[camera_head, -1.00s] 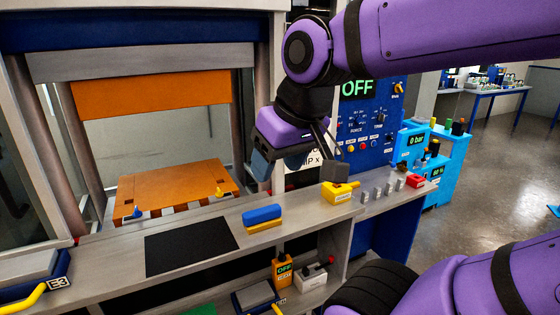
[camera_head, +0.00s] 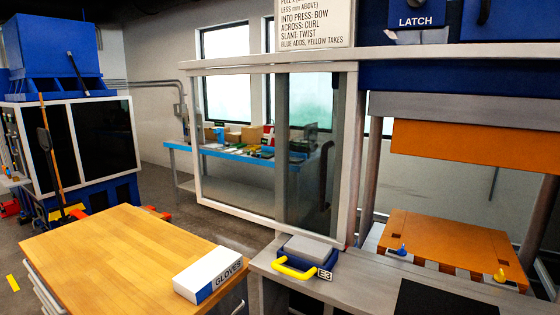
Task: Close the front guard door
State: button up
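The front guard door appears to be the clear glazed panel (camera_head: 300,215) with a grey upright, at the left of the press opening. A dark curved handle (camera_head: 326,175) shows near its right side. A white frame (camera_head: 265,232) surrounds this area and reaches out to the left of the press. The press opening is uncovered, with the orange upper block (camera_head: 470,142) and the orange lower block (camera_head: 450,240) in plain sight. My gripper and arm are out of this view, so its state is hidden.
A grey ledge (camera_head: 360,285) runs along the press front, with a blue E3 box with yellow handle (camera_head: 305,256) on it. A wooden-topped cabinet (camera_head: 110,250) with a glove box (camera_head: 208,272) stands front left. Open floor lies between the cabinet and the back bench (camera_head: 215,150).

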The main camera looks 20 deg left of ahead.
aim_at(352, 68)
jog(key=i+j+u, duration=0.15)
jog(key=u, duration=0.25)
jog(key=i+j+u, duration=0.1)
jog(key=i+u, duration=0.15)
jog(key=u, duration=0.2)
jog(key=i+u, duration=0.2)
jog(key=u, duration=0.2)
